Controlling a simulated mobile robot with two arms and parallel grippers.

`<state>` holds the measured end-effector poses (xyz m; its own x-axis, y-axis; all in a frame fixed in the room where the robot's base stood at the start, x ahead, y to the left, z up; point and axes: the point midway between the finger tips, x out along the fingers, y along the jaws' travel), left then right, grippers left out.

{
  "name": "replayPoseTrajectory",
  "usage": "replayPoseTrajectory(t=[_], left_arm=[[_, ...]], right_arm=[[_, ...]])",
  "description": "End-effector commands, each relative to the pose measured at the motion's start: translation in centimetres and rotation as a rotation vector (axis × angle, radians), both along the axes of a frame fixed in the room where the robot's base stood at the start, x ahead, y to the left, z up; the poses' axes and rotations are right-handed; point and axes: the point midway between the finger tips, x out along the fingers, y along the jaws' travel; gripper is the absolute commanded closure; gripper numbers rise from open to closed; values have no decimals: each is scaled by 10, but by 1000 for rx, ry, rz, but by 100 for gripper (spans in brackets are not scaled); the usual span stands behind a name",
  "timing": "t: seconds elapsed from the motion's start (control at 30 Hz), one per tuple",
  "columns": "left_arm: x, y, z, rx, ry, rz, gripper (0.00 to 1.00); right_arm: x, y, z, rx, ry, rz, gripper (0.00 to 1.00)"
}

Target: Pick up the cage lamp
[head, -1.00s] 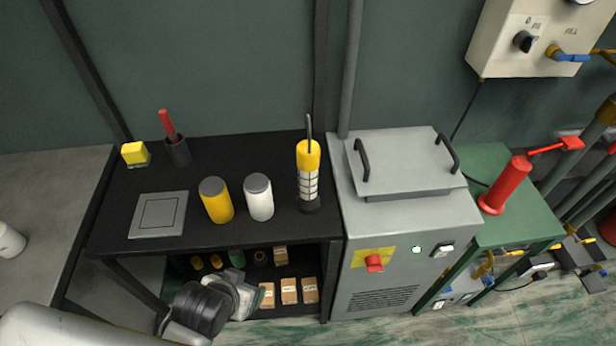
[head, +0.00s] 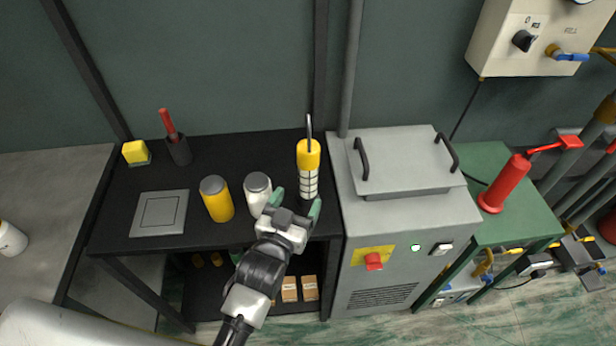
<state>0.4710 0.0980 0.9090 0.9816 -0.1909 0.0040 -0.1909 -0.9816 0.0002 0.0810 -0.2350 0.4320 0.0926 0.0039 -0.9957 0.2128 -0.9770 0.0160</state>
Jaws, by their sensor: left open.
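The cage lamp (head: 308,168) stands upright near the right end of the black bench, against the grey machine's side. It has a yellow top, a hook above it and a pale caged lower body. My left gripper (head: 296,204) is open, with green fingertips, just in front of the lamp. Its right fingertip overlaps the lamp's dark base in the picture, and its left one is by the white canister. Whether the fingers touch either is unclear. The lamp's base is partly hidden. My right gripper is not in view.
A white canister (head: 257,191) and a yellow canister (head: 217,200) stand left of the lamp on the black bench (head: 240,151). A grey plate (head: 159,214), a dark cup (head: 179,151) and a yellow block (head: 135,152) are farther left. The grey machine (head: 405,220) borders the lamp's right.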

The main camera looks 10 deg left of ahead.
Motion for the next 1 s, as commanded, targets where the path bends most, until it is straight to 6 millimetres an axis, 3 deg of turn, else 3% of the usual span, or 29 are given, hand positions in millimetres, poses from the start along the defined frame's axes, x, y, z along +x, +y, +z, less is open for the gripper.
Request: replayPoseTrajectory(t=[0.1, 0.37, 0.6, 0.93, 1.0], left_arm=[[19, -3, 1, 0, 0, 0, 24], [40, -6, 5, 1, 2, 1, 24], [74, -10, 10, 0, 1, 1, 24], [81, -11, 8, 1, 3, 1, 24], [81, -11, 8, 1, 3, 1, 33]], right_arm=[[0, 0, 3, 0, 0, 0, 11], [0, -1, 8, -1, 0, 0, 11], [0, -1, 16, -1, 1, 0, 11], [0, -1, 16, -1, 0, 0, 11], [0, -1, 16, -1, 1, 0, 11]])
